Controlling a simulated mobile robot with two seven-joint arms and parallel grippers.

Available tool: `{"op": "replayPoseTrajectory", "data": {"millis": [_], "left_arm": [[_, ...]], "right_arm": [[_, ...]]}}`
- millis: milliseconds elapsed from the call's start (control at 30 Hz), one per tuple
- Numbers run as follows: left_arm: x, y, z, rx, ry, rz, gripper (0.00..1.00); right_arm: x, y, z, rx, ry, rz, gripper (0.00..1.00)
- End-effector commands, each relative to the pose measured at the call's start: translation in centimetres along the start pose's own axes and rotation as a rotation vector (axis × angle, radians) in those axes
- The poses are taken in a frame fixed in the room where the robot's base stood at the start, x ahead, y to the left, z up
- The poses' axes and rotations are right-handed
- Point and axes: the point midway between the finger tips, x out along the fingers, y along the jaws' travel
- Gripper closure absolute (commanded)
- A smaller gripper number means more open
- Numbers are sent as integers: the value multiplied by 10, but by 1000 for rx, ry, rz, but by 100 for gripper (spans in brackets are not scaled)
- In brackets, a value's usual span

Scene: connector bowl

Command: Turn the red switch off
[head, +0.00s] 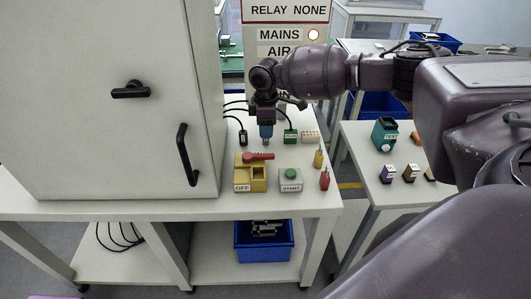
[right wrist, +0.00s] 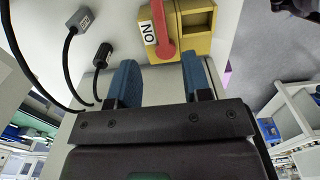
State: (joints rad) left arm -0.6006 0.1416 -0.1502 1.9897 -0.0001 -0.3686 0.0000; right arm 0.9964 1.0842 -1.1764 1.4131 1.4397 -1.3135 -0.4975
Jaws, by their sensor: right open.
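The red switch is a red lever (head: 258,157) on a yellow box (head: 250,174) with an OFF label at its near left corner. The lever lies across the far part of the box. In the right wrist view the lever (right wrist: 164,32) lies beside an ON label on the yellow box (right wrist: 199,20). My right gripper (head: 267,138) points down just behind the box. Its blue fingers (right wrist: 160,78) are apart, with nothing between them, and the lever lies beyond their tips. My left gripper is not in view.
A green START button (head: 291,174) stands right of the box, with small yellow (head: 318,158) and red (head: 325,179) pieces further right. Black cabled connectors (head: 243,138) lie behind. A tall cabinet (head: 120,90) closes off the left. The MAINS lamp (head: 314,35) is lit.

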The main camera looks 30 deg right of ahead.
Motion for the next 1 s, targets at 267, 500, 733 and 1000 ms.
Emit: {"op": "replayPoseTrajectory", "data": {"millis": [267, 500, 733, 1000], "left_arm": [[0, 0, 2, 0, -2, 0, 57], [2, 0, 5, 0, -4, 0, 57], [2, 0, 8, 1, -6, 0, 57], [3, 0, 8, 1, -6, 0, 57]], "right_arm": [[29, 0, 1, 1, -2, -2, 55], [70, 0, 0, 2, -2, -2, 55], [98, 0, 1, 1, -2, -1, 55], [108, 0, 1, 1, 0, 0, 55]]}}
